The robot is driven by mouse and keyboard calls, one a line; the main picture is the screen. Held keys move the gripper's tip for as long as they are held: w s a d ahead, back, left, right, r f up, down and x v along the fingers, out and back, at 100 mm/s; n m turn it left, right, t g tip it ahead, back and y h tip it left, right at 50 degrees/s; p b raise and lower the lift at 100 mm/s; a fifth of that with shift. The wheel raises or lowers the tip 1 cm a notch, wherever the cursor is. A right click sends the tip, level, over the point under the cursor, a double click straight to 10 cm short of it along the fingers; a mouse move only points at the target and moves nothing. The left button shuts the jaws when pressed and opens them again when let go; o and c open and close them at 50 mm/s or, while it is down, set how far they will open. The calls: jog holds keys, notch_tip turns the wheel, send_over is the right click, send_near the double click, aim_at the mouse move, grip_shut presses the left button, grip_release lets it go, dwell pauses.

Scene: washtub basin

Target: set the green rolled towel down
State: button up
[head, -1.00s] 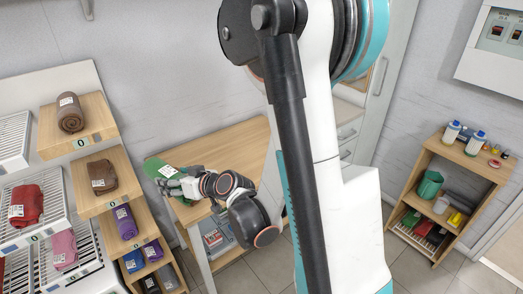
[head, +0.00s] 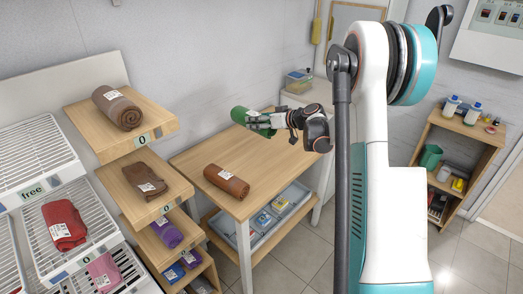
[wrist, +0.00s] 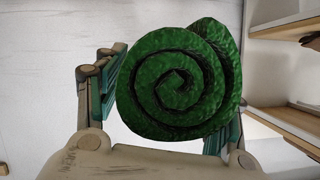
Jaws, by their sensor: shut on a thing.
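The green rolled towel (head: 239,115) is at the far edge of the wooden table (head: 262,160) in the head view. My gripper (head: 256,121) is shut on it from the right. In the wrist view the towel (wrist: 180,85) shows its spiral end between my two fingers, one at each side. It looks held above the table top; the exact gap under it cannot be told.
A brown rolled towel (head: 226,181) lies on the table's near left part. The middle and right of the table top are bare. Stepped wooden shelves (head: 122,120) with towels stand at left. A small shelf (head: 467,165) with bottles stands at right.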

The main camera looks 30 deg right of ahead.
jog(key=shift+w+d, duration=0.25)
jog(key=shift+d, duration=0.4)
jog(key=shift+f, duration=0.4)
notch_tip(320, 180, down, 19)
jog(key=b, duration=0.7)
jog(key=shift+d+f, duration=0.1)
jog(key=o, duration=1.1)
jog(key=shift+o, duration=0.2)
